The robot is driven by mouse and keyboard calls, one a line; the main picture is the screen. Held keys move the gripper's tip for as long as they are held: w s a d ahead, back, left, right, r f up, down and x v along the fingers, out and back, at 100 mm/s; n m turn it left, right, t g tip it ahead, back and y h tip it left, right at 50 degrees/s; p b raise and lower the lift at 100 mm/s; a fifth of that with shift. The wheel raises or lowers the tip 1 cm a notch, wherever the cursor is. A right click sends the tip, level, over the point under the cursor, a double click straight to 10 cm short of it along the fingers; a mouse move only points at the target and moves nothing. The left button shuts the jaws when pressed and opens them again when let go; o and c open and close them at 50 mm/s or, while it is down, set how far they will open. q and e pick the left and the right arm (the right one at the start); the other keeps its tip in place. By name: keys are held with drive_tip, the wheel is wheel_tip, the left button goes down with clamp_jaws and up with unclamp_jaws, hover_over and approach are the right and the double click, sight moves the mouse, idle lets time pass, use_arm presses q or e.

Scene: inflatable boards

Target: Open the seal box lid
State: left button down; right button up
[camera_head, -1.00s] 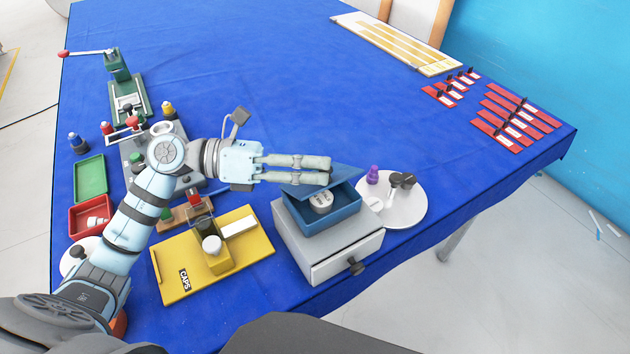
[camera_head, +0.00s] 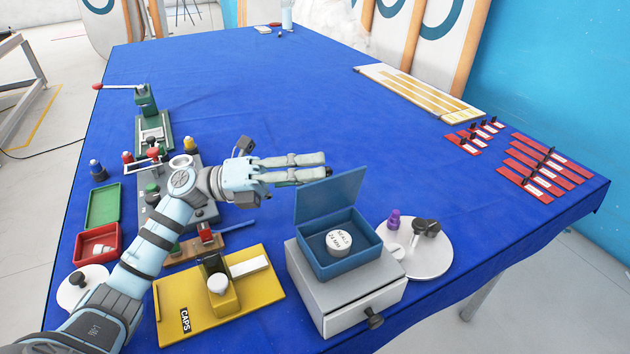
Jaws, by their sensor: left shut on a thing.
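The blue seal box (camera_head: 345,262) sits on a grey drawer cabinet (camera_head: 340,295) near the table's front edge. Its blue lid (camera_head: 335,205) stands up, roughly upright, at the back of the box. A round white item with lettering (camera_head: 338,241) lies in the box and shows fully. My left gripper (camera_head: 325,167) comes in from the left behind the lid's top edge. It is shut, with a small dark part at its fingertips by that edge. The exact grip on the lid is partly hidden. My right gripper is not in view.
A yellow CAPS tray (camera_head: 180,305) lies left of the cabinet. A round white plate (camera_head: 432,262) with a purple bottle (camera_head: 394,219) stands to the right. Red labelled strips (camera_head: 540,170) lie at the far right. The blue table's middle is clear.

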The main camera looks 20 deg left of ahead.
use_arm(q)
drive_tip(key=shift+w+a+f, duration=0.15)
drive_tip(key=shift+a+f, duration=0.05)
drive_tip(key=shift+f, duration=0.15)
idle(0.3)
drive_tip(key=c, duration=1.7)
unclamp_jaws()
drive_tip(key=shift+o, duration=0.9)
drive_tip(key=shift+w+a, duration=0.2)
drive_tip(key=shift+w, duration=0.1)
wheel_tip(320, 180, up, 10)
drive_tip(key=shift+a+f, duration=0.1)
